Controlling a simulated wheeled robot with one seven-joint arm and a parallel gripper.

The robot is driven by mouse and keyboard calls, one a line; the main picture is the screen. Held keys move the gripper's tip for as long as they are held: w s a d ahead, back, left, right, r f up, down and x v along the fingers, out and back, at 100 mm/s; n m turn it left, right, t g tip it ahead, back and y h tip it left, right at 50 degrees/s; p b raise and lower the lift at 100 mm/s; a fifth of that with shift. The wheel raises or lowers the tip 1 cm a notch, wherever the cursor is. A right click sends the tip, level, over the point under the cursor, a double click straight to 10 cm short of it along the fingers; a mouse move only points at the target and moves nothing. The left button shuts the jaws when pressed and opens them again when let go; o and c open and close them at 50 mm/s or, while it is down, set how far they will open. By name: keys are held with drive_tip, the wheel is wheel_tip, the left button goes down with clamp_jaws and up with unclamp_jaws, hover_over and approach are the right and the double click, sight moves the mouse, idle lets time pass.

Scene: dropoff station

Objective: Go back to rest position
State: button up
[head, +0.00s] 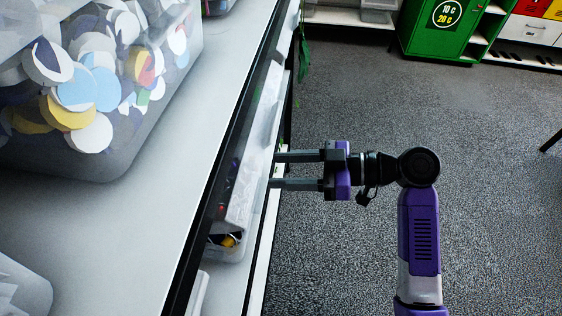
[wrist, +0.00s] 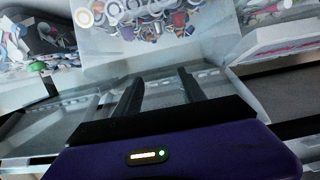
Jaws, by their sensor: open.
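My gripper (head: 277,169) is at the middle of the head view, beside the shelf unit on its left. Its two dark fingers are spread apart and point left at the shelf edge. Nothing shows between them. In the wrist view, my gripper (wrist: 160,82) shows both fingers apart, with a clear bin of many small coloured pieces (wrist: 150,25) beyond them. My purple arm comes up from the bottom right of the head view.
A clear bin of coloured discs (head: 165,90) stands on the upper shelf (head: 140,205). Another clear bin (head: 240,190) sits on the level below, close to my fingertips. A green cabinet (head: 430,35) stands at the back. Grey floor (head: 500,150) is open to the right.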

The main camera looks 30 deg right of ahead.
drive_tip(key=w+d+r+m+t+h, duration=0.1)
drive_tip(key=w+d+m+t+h, duration=0.2)
drive_tip(key=w+d+m, duration=0.15)
drive_tip(key=s+d+f+m+t+h, duration=0.45)
drive_tip(key=d+m+h, duration=0.25)
drive_tip(key=m+h, duration=0.3)
drive_tip(key=s+a+n, duration=0.1)
drive_tip(key=s+a, duration=0.2)
drive_tip(key=s, duration=0.6)
drive_tip(key=s+a+n+g, duration=0.1)
drive_tip(key=s+a, duration=0.1)
drive_tip(key=s, duration=0.8)
drive_tip(key=s+a+n, duration=0.1)
drive_tip(key=s+a, duration=0.2)
drive_tip(key=s, duration=0.7)
drive_tip(key=shift+a, duration=0.3)
